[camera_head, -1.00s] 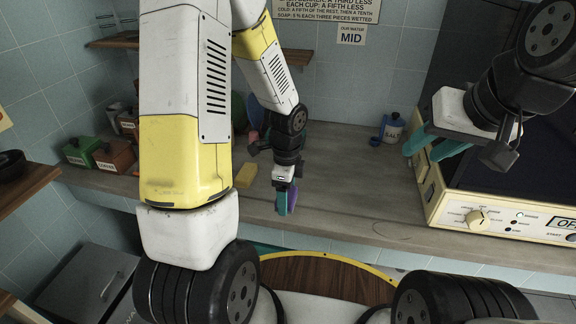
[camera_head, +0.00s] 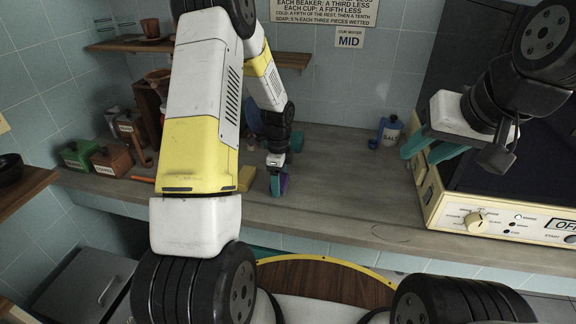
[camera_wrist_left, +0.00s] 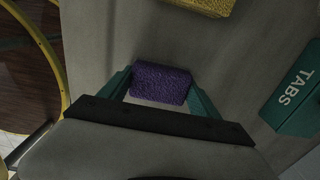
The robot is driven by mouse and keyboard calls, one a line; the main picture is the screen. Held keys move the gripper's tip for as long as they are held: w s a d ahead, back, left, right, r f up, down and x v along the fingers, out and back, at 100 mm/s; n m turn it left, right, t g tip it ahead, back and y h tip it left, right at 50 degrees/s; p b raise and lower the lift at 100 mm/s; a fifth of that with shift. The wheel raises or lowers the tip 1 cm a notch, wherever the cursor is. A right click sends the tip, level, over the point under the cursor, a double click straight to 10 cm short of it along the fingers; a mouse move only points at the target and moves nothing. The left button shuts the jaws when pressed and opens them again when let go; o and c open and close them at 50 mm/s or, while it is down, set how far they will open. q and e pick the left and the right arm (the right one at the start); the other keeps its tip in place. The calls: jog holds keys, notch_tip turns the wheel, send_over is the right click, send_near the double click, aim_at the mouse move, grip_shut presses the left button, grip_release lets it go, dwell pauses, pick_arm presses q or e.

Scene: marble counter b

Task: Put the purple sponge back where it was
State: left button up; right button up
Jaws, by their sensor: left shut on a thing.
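The purple sponge (camera_head: 285,184) is between the fingers of my left gripper (camera_head: 279,184), over the front part of the counter in the head view. In the left wrist view the purple sponge (camera_wrist_left: 161,83) sits between both teal fingertips, and the left gripper (camera_wrist_left: 160,92) is shut on it. I cannot tell whether the sponge touches the counter. My right gripper (camera_head: 431,147) hangs at the right, in front of the beige machine, with its teal fingers apart and nothing seen between them.
A yellow sponge (camera_head: 246,178) lies on the counter (camera_head: 340,190) just left of my left gripper; it also shows in the left wrist view (camera_wrist_left: 204,5). A green TABS box (camera_wrist_left: 294,92) is at right there. A salt jar (camera_head: 389,131) stands behind. The counter's middle is clear.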

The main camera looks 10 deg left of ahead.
pick_arm(q)
jog(key=o, duration=1.3)
jog(key=shift+f, duration=0.1)
jog(key=s+r+n+t, duration=0.1)
jog(key=s+r+n, duration=0.1)
jog(key=r, duration=0.9)
jog(key=s+r+n+t, duration=0.1)
jog(key=s+r+n, duration=0.15)
jog(key=r, duration=0.85)
jog(key=s+r+n+t, duration=0.1)
jog(key=s+r+n, duration=0.2)
jog(key=s, duration=0.3)
jog(key=s+d+r+n+t+h, duration=0.1)
jog(key=s+r+n, duration=0.3)
jog(key=s+n, duration=0.2)
jog(key=s+d+r+n+t+h, duration=0.1)
jog(key=s+r+n+t, duration=0.1)
jog(key=s, duration=0.5)
jog(key=shift+s+d+r+n, duration=0.1)
jog(key=shift+s+r+n, duration=0.1)
jog(key=shift+r+n, duration=0.35)
jog(key=shift+s+r+n, duration=0.2)
jog(key=shift+r+n, duration=0.1)
jog(key=shift+n, duration=0.3)
